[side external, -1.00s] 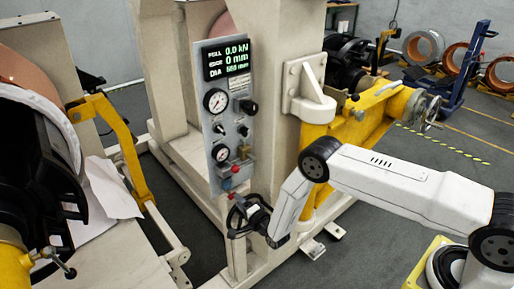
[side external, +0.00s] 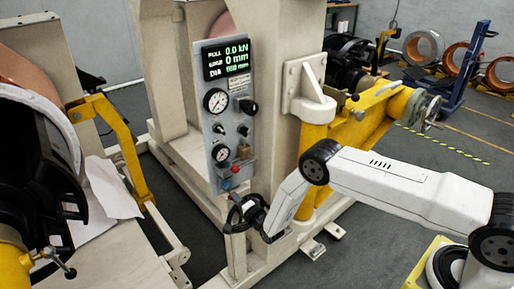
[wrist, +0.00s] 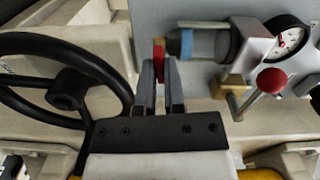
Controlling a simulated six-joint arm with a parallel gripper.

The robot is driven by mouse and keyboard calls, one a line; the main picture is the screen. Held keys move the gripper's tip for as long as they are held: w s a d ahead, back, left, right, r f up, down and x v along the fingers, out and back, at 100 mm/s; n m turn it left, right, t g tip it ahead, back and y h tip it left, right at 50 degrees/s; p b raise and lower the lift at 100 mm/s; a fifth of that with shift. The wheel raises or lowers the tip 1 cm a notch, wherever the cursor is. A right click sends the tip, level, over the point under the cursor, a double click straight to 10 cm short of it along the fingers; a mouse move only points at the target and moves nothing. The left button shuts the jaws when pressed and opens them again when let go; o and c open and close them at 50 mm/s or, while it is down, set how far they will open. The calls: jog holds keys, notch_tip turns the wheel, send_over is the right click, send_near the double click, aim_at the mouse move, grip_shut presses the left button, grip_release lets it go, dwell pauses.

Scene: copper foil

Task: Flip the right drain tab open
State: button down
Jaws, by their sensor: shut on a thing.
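My gripper (wrist: 160,76) is shut on a thin red drain tab (wrist: 158,50) at the end of a clear bowl with a blue band (wrist: 187,42) in the wrist view. The fingers cover part of the tab, so how far it is turned is hard to tell. In the side view, the lower end of the grey gauge panel (side external: 221,110) shows a small red knob (side external: 235,169) above the place where my gripper reaches in from below. The fingertips and the tab are too small there to make out clearly.
A black handwheel (wrist: 65,85) is close to the left of my fingers in the wrist view. A red ball knob (wrist: 272,80), a brass fitting (wrist: 233,84) and a gauge (wrist: 287,38) lie to the right. The beige machine frame (side external: 235,250) stands below the panel.

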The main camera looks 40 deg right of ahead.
jog(key=shift+n, duration=8.1)
jog(key=c, duration=0.7)
grip_release()
jog(key=shift+s, duration=0.15)
